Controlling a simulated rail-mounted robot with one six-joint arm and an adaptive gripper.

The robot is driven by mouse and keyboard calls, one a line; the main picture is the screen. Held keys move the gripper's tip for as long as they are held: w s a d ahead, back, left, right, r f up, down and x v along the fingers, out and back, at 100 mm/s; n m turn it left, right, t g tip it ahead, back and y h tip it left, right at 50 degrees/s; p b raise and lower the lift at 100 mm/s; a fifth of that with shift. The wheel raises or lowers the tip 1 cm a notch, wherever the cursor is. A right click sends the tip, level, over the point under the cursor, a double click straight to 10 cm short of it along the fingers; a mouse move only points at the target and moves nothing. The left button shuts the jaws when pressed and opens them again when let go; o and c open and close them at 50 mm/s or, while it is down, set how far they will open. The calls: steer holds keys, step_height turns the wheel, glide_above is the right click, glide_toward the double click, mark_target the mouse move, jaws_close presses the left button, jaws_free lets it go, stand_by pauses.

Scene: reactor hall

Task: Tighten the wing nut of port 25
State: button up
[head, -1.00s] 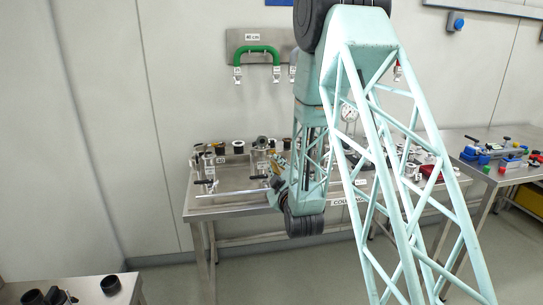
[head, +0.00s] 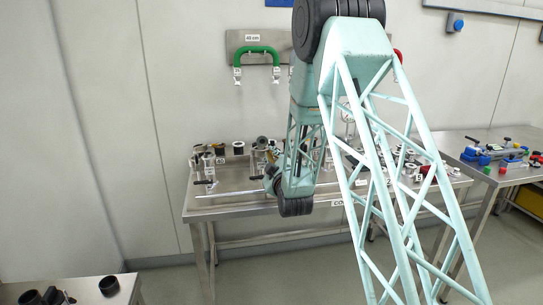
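The steel table (head: 235,207) against the wall carries several small port fittings with knobs and caps. Small number labels stand by some of them, but they are too small to read, so I cannot tell which is port 25. No wing nut can be made out. My arm hangs down over the middle of the table. My gripper (head: 270,173) is at the arm's lower left, low over the table and close to a group of fittings (head: 262,146). Its fingers are too small and partly hidden, so I cannot tell whether they are open or touch anything.
A green hose (head: 257,50) hangs on a wall panel behind the table. Another table with coloured parts (head: 495,153) stands at the right. A bench with black cylinders (head: 109,286) is at the lower left. A long thin rod (head: 228,193) lies along the table's front.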

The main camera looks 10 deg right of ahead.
steer(key=shift+c, duration=0.4)
jaws_close()
steer(key=shift+m, duration=0.4)
steer(key=shift+d+r+m, duration=0.15)
steer(key=shift+d+m, duration=0.1)
steer(key=shift+m, duration=1.15)
steer(key=shift+d+r+m, duration=0.15)
steer(key=shift+d+m, duration=0.05)
steer(key=shift+m, duration=1.2)
steer(key=shift+o, duration=0.4)
jaws_free()
